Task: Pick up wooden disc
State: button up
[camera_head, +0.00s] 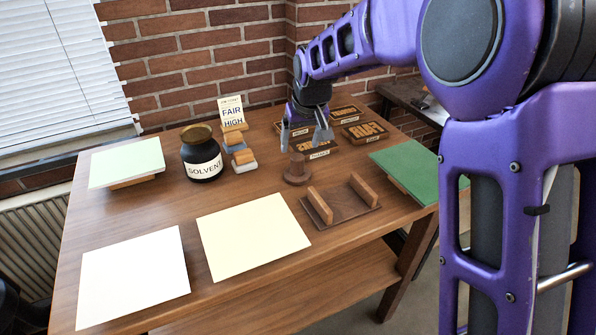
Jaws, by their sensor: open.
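A dark brown round wooden piece (297,171) stands upright on the table, a narrower cylinder on a wider flat disc base. It is the only disc-shaped wooden thing I can make out. My gripper (304,146) points down just above and behind it in the picture, fingers spread apart. Nothing shows between the fingers. I cannot tell the exact gap between the fingertips and the wooden piece.
A wooden rack with two uprights (340,203) stands in front right. Lettered wooden blocks (365,132) lie behind. A solvent jar (203,167), sign card (232,112) and stamp holder (241,156) are left. Pale sheets (252,228) cover the front; a green pad (412,168) is right.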

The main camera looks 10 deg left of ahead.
aim_at(298, 158)
jog(key=b+x, duration=0.1)
jog(key=x, duration=0.8)
jog(key=shift+d+f, duration=0.1)
jog(key=shift+d, duration=0.05)
jog(key=shift+c, duration=0.2)
grip_shut()
